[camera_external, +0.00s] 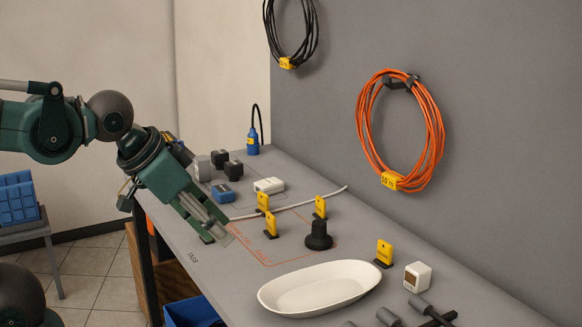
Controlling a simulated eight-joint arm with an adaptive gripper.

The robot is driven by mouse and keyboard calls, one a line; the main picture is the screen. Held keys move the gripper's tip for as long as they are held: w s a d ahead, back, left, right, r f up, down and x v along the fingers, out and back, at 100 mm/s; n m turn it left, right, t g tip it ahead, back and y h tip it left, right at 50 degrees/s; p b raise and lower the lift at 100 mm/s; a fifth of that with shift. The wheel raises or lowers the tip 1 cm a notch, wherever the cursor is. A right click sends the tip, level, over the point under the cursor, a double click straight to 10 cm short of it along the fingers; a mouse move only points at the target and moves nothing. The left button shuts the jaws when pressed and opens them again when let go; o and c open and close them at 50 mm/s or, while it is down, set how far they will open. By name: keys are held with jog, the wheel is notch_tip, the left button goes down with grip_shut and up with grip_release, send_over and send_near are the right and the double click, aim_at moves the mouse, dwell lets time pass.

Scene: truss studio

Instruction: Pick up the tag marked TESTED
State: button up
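Several small yellow tags stand upright in dark bases on the grey bench. One tag (263,201) is near the middle, with a second tag (271,223) just in front of it. A third tag (320,206) stands behind a black knob-like object, and a fourth tag (384,251) is farther right, beyond the white dish. Their lettering is too small to read, so I cannot tell which says TESTED. My gripper (217,226) points down and right, low over the bench's left edge, left of the two middle tags. Its finger gap is unclear; no yellow tag shows in it.
The white oval dish (320,290) sits at the front. The black knob-like object (318,237) stands behind it. A white box (418,276) and dark tools (421,306) are at right. Small blocks and a white adapter (269,185) lie at the back. A white cable crosses the bench.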

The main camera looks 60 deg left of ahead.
jog(key=shift+w+r, duration=0.1)
jog(key=w+a+r+m+g+p, duration=0.1)
jog(key=w+a+r+m+p, duration=0.15)
jog(key=w, duration=0.25)
jog(key=w+a+r+m+g+p, duration=0.1)
jog(key=w+a+r+m, duration=0.1)
jog(key=w+r, duration=0.25)
jog(key=m+g+p, duration=0.5)
jog(key=m+p, duration=0.5)
jog(key=m, duration=0.4)
send_over(321, 198)
jog(key=f, duration=1.4)
jog(key=shift+s+d+f, duration=0.15)
jog(key=shift+d+f, duration=0.15)
jog(key=shift+a+f+m, duration=0.25)
jog(key=shift+f+m, duration=0.1)
jog(key=shift+f, duration=0.05)
